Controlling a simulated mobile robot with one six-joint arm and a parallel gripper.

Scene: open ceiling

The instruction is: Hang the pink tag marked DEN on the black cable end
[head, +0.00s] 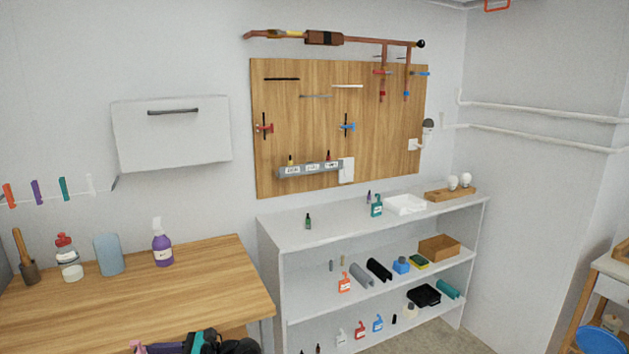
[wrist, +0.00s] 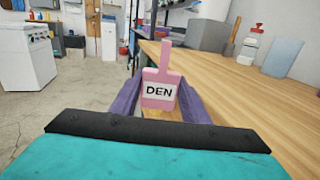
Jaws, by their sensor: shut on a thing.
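The pink tag marked DEN (wrist: 159,92) has a wide lower body with a white label and a narrow stem on top. It stands upright between the purple fingers of my gripper (wrist: 158,100), which is shut on it. In the head view my gripper (head: 160,349) is at the bottom edge, in front of the wooden worktop, mostly cut off, with a bit of pink at its left. I cannot surely pick out the black cable end. A thin line on the left wall (head: 100,190) has an upturned right end, whose colour is unclear.
Orange, purple, teal and white pieces hang on that line. The wooden worktop (head: 200,280) carries a purple spray bottle (head: 162,246), a blue block (head: 108,254) and a red-capped bottle (head: 67,258) at the back. Its front right is clear. A white shelf unit (head: 270,262) stands to the right.

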